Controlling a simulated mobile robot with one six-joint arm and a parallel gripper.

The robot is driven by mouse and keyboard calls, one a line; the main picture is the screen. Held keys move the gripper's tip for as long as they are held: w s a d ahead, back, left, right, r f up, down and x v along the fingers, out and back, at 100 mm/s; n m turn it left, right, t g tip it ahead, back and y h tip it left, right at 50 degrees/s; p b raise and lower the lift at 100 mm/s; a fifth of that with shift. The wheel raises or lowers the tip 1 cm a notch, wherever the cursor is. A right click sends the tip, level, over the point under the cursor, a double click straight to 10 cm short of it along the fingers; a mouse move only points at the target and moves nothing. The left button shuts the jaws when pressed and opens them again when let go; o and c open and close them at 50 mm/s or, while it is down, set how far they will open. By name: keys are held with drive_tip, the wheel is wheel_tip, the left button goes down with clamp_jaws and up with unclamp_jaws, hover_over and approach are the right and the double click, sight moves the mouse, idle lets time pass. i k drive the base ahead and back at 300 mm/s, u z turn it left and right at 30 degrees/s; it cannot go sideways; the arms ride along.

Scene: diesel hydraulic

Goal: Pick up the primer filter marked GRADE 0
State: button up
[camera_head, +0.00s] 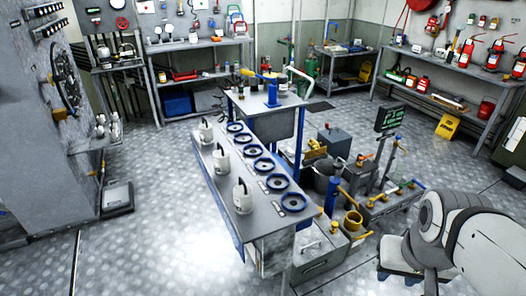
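Three white canisters with dark tops stand upright in a row on the narrow grey bench in the middle: a far one (206,132), a middle one (221,161) and a near one (242,197). They look like the primer filters, but any grade markings are too small to read. Several blue rings (265,165) lie beside them along the bench's right side. My white and grey arm shows at the lower right, well apart from the canisters. I cannot make out my gripper's fingers in this view.
The narrow bench (225,205) has floor space to its left. A small table with a blue pump (271,92) stands behind it. Machinery with a green display (390,118) crowds its right side. A grey cabinet stands at far left; shelves line the back walls.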

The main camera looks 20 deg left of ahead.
sight(242, 193)
drive_tip(key=u, duration=0.6)
drive_tip(key=i, duration=1)
drive_tip(key=u, duration=0.7)
drive_tip(key=k, duration=0.85)
drive_tip(key=u, duration=0.2)
drive_tip(key=i, duration=0.85)
drive_tip(key=z, duration=0.1)
